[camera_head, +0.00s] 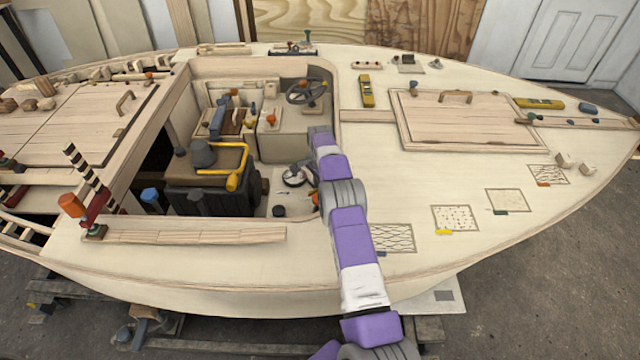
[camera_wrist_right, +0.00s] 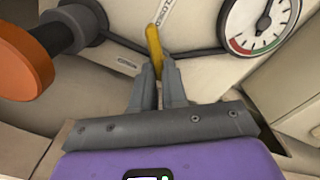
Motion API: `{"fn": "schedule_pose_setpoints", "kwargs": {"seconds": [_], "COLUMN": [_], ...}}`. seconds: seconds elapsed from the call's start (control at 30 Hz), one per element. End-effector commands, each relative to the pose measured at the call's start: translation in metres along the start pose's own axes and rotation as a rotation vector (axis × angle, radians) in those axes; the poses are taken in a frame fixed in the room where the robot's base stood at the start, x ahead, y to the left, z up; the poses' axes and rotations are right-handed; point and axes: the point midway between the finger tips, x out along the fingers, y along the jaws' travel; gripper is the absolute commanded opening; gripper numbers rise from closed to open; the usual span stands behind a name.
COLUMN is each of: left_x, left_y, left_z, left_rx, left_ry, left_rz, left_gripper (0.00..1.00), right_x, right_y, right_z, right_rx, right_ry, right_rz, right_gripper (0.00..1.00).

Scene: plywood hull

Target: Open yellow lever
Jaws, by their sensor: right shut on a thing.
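In the right wrist view, the yellow lever (camera_wrist_right: 154,42) is a slim yellow bar standing roughly crosswise to a dark pipe (camera_wrist_right: 195,53). My right gripper (camera_wrist_right: 157,78) is shut on its near end, with one grey finger on each side. In the head view, my purple right arm reaches from the bottom over the deck into the cockpit. My right gripper and the yellow lever cannot be made out clearly there. My left gripper is in neither view.
In the right wrist view, a round gauge (camera_wrist_right: 258,25) sits right of the lever and an orange knob (camera_wrist_right: 22,62) left. In the head view, a steering wheel (camera_head: 306,92), a seat (camera_head: 215,163) and a yellow curved pipe (camera_head: 240,172) crowd the cockpit.

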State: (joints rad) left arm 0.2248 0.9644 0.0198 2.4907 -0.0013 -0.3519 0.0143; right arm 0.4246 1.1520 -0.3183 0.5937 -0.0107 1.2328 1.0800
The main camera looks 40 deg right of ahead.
Motion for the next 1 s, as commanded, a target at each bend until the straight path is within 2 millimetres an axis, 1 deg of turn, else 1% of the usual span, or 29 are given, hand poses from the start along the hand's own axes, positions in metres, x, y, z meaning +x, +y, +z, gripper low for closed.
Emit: {"fn": "schedule_pose_setpoints", "kwargs": {"seconds": [0.13, 0.17, 0.3, 0.57, 0.67, 0.83, 1.0], "left_x": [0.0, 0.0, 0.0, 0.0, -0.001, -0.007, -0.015], "left_y": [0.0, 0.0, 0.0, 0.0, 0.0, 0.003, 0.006], "left_z": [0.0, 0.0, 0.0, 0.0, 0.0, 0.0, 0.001], "left_rx": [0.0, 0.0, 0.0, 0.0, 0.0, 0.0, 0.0], "left_ry": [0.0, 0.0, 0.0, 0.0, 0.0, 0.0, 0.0], "left_rz": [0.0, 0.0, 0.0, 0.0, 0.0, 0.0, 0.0], "left_gripper": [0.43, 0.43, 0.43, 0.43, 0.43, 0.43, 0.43], "right_x": [0.0, 0.0, 0.0, 0.0, -0.004, -0.022, -0.052], "right_y": [0.0, 0.0, 0.0, 0.0, 0.0, -0.001, -0.001], "right_z": [0.0, 0.0, 0.0, 0.0, 0.0, 0.0, 0.0], "right_rx": [0.001, 0.001, 0.001, 0.001, 0.001, 0.001, 0.001], "right_ry": [0.0, 0.0, 0.0, 0.0, 0.0, 0.001, 0.002], "right_rz": [0.0, 0.0, 0.0, 0.0, -0.001, -0.002, -0.003], "right_gripper": [0.0, 0.17, 0.38, 0.38, 0.38, 0.38, 0.38]}}
